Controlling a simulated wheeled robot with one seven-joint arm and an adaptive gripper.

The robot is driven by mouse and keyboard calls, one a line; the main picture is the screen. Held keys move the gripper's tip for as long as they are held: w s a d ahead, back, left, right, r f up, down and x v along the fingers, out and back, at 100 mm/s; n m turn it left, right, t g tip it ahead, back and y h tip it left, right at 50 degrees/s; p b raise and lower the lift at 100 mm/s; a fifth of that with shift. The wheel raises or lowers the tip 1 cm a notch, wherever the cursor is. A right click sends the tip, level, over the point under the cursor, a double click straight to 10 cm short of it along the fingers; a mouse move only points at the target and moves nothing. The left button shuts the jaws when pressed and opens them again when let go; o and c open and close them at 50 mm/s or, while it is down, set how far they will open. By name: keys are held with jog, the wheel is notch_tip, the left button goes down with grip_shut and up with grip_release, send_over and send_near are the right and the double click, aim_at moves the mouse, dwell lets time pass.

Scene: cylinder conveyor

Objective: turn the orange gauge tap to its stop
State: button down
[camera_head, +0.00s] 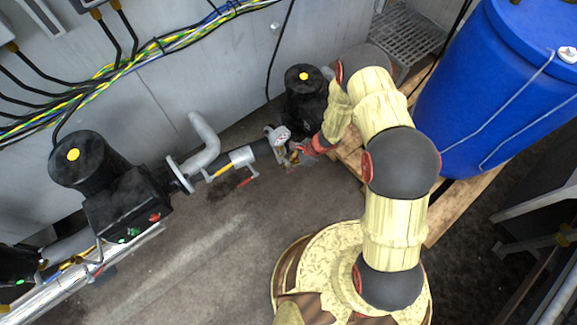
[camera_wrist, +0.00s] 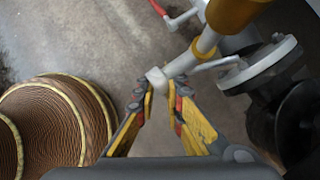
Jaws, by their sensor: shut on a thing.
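The orange gauge tap shows in the wrist view as an orange body (camera_wrist: 232,12) at the top right, cut by the frame edge. A pale stem with a yellow collar runs from it down to a light block (camera_wrist: 157,78). My gripper (camera_wrist: 161,92) has its yellow and grey fingers closed around the block end. In the head view my gripper (camera_head: 297,155) is beside the white-faced gauge (camera_head: 281,133) on the pipe. The tap is mostly hidden there by my fingers, and its turn angle cannot be told.
A pipe with a red lever (camera_head: 247,181) runs left of the gauge to a black motor (camera_head: 90,160). Another black motor (camera_head: 305,85) stands behind my gripper. A flange (camera_wrist: 262,65) is close right of my fingers. A blue barrel (camera_head: 500,85) stands on a pallet at right.

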jog(key=c, duration=2.2)
grip_release()
jog(key=v, duration=1.2)
